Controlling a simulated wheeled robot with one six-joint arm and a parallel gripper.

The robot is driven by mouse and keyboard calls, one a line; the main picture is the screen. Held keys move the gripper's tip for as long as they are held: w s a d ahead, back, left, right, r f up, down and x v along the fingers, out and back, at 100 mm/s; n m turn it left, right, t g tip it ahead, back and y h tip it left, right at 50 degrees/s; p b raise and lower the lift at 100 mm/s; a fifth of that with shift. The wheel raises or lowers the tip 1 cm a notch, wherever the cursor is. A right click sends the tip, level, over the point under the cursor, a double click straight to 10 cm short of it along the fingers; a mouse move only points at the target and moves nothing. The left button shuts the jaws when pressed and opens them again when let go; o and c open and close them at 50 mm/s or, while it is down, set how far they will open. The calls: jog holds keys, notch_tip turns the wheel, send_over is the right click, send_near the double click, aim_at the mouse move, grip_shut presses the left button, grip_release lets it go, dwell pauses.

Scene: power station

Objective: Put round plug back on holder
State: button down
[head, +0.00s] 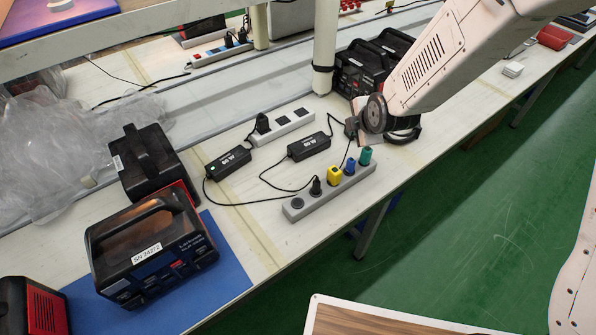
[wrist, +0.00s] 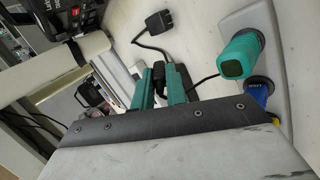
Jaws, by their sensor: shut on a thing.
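My gripper (wrist: 160,70) is shut on a black plug (wrist: 158,83), seen between its teal fingers in the wrist view; its front shape is mostly hidden. In the head view the wrist hides most of the gripper, above the bench behind the holder's far end. The long grey holder (head: 325,196) lies near the bench's front edge. It carries a black plug (head: 316,187), a yellow plug (head: 334,175), a blue plug (head: 350,167) and a teal plug (head: 365,155). A round dark socket (head: 297,203) shows at its near-left end. The teal plug also shows in the wrist view (wrist: 243,56).
Two black adapters (head: 309,146) (head: 228,163) with loose cables lie behind the holder. A white power strip (head: 284,126) is farther back. A square black plug (wrist: 159,22) shows beyond my fingers. Black power units (head: 365,65) stand at the back; another (head: 152,250) stands left.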

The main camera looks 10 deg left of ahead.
jog(key=s+a+r+n+g+h, duration=0.2)
jog(key=s+a+g, duration=0.25)
jog(key=s, duration=0.65)
jog(key=s+a+r+n+g+h, duration=0.1)
jog(key=s+a+n+g+h, duration=0.15)
jog(key=s+a, duration=0.55)
jog(key=shift+y, duration=0.35)
jog(key=shift+s+d+f, duration=0.4)
jog(key=shift+f, duration=0.6)
jog(key=shift+s+d+f, duration=0.4)
jog(key=shift+d+f, duration=0.05)
jog(key=shift+f, duration=0.6)
jog(key=shift+s+d+f, duration=0.4)
jog(key=shift+f, duration=0.6)
jog(key=c, duration=1.3)
grip_release()
jog(key=shift+c, duration=0.2)
notch_tip(320, 180, up, 8)
jog(key=shift+f, duration=0.1)
